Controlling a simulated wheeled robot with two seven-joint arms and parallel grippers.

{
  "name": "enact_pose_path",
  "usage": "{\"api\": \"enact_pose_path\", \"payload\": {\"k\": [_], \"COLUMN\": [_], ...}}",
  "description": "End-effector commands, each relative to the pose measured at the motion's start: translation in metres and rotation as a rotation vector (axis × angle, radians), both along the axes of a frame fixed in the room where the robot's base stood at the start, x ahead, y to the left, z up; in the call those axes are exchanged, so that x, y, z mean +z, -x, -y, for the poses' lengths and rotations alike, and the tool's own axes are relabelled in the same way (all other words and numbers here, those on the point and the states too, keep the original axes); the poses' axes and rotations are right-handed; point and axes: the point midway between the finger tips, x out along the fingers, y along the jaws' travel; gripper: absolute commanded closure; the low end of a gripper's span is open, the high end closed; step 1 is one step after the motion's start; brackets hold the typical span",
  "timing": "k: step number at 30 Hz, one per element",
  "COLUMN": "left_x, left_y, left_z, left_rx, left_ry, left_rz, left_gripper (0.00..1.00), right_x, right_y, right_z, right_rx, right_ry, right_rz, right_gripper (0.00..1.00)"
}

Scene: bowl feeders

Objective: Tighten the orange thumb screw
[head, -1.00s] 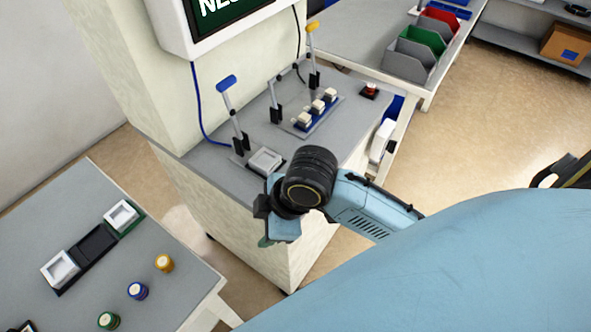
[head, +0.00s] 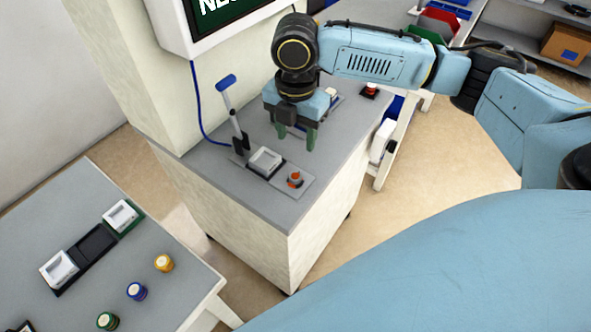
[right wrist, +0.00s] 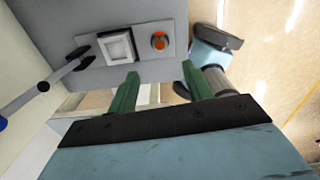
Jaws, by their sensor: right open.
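The orange thumb screw (head: 295,179) stands on the grey plate (head: 305,189) near the front corner of the grey-topped cabinet. It also shows in the right wrist view (right wrist: 159,41), beyond my fingertips. On the same plate, beside the screw, is a white square fixture (head: 266,161). My right gripper (head: 295,140) has green fingers that are open and empty. In the head view it is above and behind the screw, apart from it, with the fingers pointing down. In the right wrist view the fingers (right wrist: 160,82) stand well apart. My left gripper is not in view.
A blue-handled lever (head: 232,105) rises beside the white fixture. A monitor (head: 228,12) hangs behind on the pale column. The cabinet top in front of the plate is clear.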

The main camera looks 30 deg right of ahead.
Motion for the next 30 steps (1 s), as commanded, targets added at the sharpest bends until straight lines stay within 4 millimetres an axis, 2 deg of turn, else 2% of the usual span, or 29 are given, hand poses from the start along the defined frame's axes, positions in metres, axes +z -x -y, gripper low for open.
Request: {"api": "enact_pose_path", "payload": {"k": [5,9,15,21,30], "left_x": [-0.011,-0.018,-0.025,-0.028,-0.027], "left_y": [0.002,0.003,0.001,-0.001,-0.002], "left_z": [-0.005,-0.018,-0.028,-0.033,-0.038], "left_rx": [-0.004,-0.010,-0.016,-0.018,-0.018], "left_ry": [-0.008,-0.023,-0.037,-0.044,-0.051], "left_rz": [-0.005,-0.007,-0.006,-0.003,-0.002], "left_gripper": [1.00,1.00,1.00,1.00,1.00], "right_x": [-0.039,-0.070,-0.104,-0.119,-0.121], "right_y": [0.001,0.001,0.001,0.000,0.000], "right_z": [0.000,-0.001,-0.001,-0.001,-0.001], "right_rx": [0.000,0.000,0.000,0.000,0.000], "right_ry": [0.000,-0.001,-0.001,-0.001,-0.001], "right_rz": [-0.004,-0.003,-0.002,0.002,0.002], "right_gripper": [0.50,0.50,0.50,0.50,0.50]}}
